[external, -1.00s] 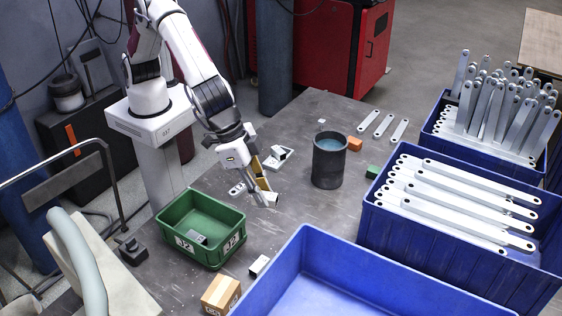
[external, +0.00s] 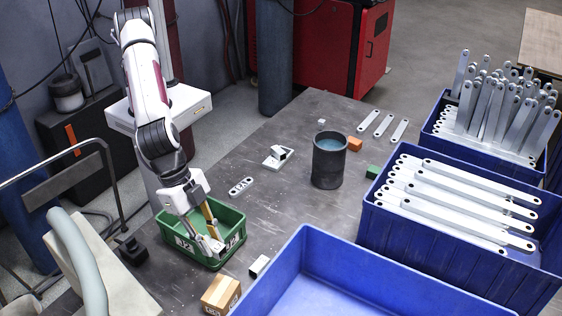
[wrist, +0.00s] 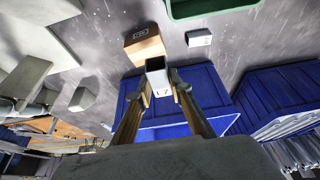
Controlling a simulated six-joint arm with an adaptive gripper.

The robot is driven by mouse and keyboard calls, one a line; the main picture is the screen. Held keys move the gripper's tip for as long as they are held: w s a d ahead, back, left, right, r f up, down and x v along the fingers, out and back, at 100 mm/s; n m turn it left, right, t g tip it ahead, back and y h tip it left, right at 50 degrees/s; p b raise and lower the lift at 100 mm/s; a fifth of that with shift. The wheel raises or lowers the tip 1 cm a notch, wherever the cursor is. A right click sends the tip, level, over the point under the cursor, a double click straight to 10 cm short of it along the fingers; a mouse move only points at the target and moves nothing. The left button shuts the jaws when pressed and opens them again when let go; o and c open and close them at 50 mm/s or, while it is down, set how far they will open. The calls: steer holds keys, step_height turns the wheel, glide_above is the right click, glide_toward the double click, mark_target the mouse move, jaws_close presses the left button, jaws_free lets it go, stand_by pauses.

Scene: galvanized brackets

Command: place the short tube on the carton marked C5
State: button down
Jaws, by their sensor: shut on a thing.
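The short tube, a grey square hollow piece with a dark-lettered white label, is pinched between the fingertips of my gripper (wrist: 158,88), and its open end shows in the wrist view (wrist: 156,64). In the external view my gripper (external: 214,236) appears over the front of the green bin (external: 173,220), where tube and fingers overlap it; their height is hard to tell. The brown carton (external: 220,294) stands on the table in front of the bin. It also shows in the wrist view (wrist: 146,50), just beyond the tube and apart from it. Its printed mark is too small to read surely.
A small labelled block (external: 259,265) lies right of the carton. A large blue crate (external: 305,243) stands close on the right. A dark cylinder (external: 327,165), a flat bracket (external: 240,186) and a white plate (external: 273,163) are farther back.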

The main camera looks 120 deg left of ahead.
steer(key=shift+f, duration=0.15)
glide_above(222, 279)
steer(key=s, duration=0.2)
steer(key=shift+w+f, duration=0.1)
steer(key=shift+f, duration=2.9)
steer(key=shift+f, duration=1.9)
steer(key=shift+f, duration=0.1)
steer(key=c, duration=1.8)
jaws_free()
steer(key=shift+v, duration=6.15)
